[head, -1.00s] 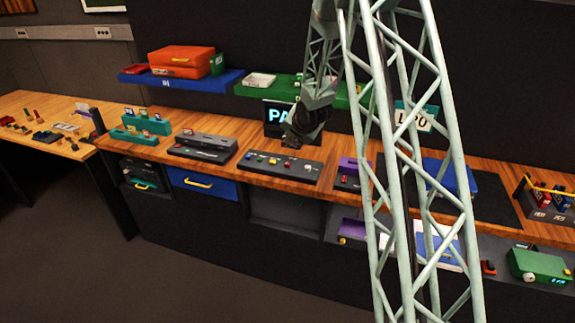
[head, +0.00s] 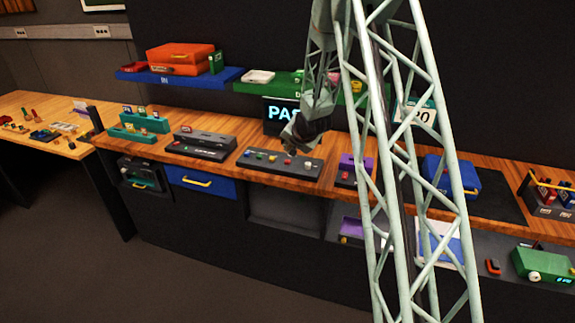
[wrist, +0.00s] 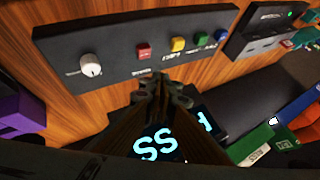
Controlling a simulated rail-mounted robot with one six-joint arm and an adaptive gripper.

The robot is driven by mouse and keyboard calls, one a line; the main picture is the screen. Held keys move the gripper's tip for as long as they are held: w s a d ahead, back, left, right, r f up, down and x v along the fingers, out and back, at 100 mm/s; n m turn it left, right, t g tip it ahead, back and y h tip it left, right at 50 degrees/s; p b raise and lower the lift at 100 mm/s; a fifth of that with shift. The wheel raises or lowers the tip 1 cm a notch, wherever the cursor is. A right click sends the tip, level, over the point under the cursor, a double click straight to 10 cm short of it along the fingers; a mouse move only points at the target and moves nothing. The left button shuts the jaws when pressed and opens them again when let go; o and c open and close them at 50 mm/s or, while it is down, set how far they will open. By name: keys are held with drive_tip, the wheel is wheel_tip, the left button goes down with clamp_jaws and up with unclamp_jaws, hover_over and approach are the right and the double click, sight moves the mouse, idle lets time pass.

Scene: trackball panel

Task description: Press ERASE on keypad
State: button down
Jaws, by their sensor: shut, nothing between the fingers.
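The dark keypad panel (head: 262,160) lies on the wooden counter. In the wrist view the panel (wrist: 115,42) carries a white knob (wrist: 91,65), a red button (wrist: 144,51), a yellow button (wrist: 178,44), a green button (wrist: 201,38) and a blue button (wrist: 221,35). Their labels are too small or blurred to read, so I cannot tell which is ERASE. My gripper (wrist: 160,80) is shut and empty, its tips appearing just below the red button in the picture. In the head view my gripper (head: 290,146) is at the panel's back edge; contact cannot be told.
A lit screen (head: 281,114) stands behind the panel. A grey device (head: 200,143) sits to its left, a purple box (head: 347,168) to its right. A green shelf (head: 262,90) hangs above. My lattice arm covers part of the counter at right.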

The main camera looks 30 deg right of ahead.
sight(289, 161)
drive_tip(key=shift+f+b, duration=0.8)
drive_tip(key=shift+f, duration=0.7)
drive_tip(key=shift+f+b, duration=0.7)
drive_tip(key=shift+f, duration=0.25)
idle(1.9)
drive_tip(key=shift+r, duration=0.2)
drive_tip(key=shift+r+p, duration=0.55)
drive_tip(key=shift+r, duration=0.2)
idle(0.5)
drive_tip(key=shift+r+p, duration=1.6)
drive_tip(key=shift+r, duration=0.9)
